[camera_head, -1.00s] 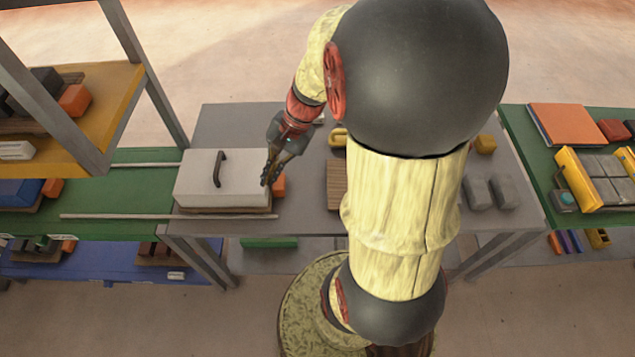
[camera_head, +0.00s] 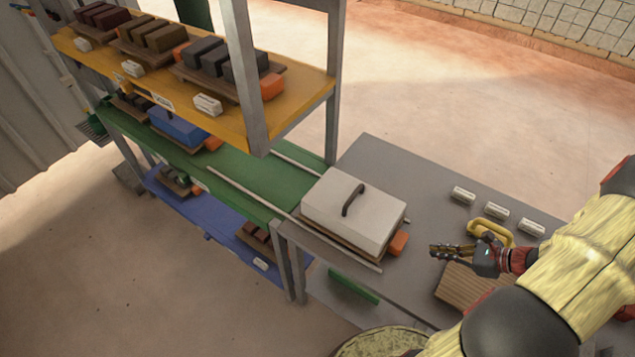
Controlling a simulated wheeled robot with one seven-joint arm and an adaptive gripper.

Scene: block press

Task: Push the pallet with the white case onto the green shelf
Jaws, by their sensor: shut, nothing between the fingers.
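The white case (camera_head: 335,218) with a dark handle sits on a thin brown pallet (camera_head: 348,246) at the left end of the grey table. An orange block (camera_head: 398,243) sits at the pallet's right side. The green shelf (camera_head: 258,182) lies to the left of the pallet, at about the table's height. My gripper (camera_head: 432,251) is shut and empty, to the right of the orange block with a gap between. Its fingers point left, towards the case.
Two pale rails (camera_head: 232,194) run from the green shelf to the table, either side of the pallet. A yellow upper shelf (camera_head: 290,112) with grey posts (camera_head: 240,60) stands above the green one. A blue pallet load (camera_head: 178,128) sits farther along. Slatted wood (camera_head: 475,290) lies near my gripper.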

